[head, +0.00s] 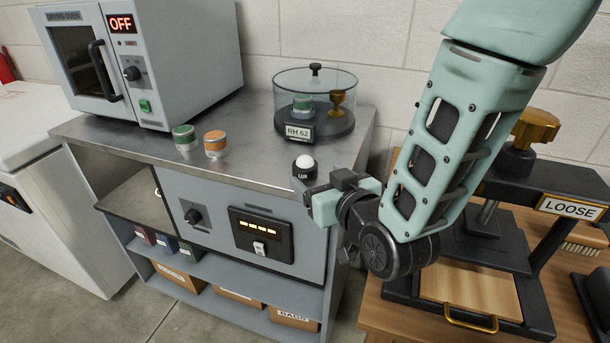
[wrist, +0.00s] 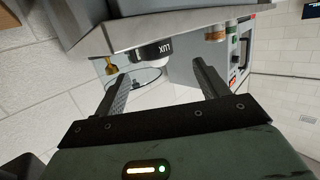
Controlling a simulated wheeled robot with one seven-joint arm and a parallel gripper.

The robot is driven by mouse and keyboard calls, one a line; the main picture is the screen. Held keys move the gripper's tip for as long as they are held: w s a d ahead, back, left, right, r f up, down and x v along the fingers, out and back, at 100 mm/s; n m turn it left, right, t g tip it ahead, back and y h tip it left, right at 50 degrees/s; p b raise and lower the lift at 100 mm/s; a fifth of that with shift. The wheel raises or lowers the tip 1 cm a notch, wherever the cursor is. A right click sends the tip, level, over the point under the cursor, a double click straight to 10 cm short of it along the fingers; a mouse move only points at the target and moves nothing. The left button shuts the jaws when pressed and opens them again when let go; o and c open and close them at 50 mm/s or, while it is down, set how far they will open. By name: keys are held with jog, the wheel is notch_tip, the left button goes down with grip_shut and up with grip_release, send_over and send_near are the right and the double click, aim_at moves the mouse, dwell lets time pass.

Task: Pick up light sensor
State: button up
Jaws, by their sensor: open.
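The light sensor (head: 304,167) is a small black puck with a white dome and the label LUX. It stands on the steel counter top (head: 250,160), near the front right edge. In the wrist view the sensor (wrist: 153,50) appears upside down, beyond and between the two fingers. My gripper (head: 309,200) is at the counter's front edge, just in front of and below the sensor in the head view. In the wrist view my gripper (wrist: 160,85) has its fingers spread with nothing between them. The sensor appears apart from the fingers.
A glass-domed chamber (head: 315,100) labelled RH 62 stands behind the sensor. A green-lidded jar (head: 184,138) and an orange-lidded jar (head: 215,145) stand to its left. A drying oven (head: 150,60) reading OFF is at the back left. A press (head: 490,240) labelled LOOSE is at right.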

aim_at(309, 167)
jog(key=x, duration=0.4)
jog(key=p+x, duration=0.1)
jog(key=x, duration=0.3)
jog(key=shift+w+d, duration=0.2)
jog(key=c, duration=1)
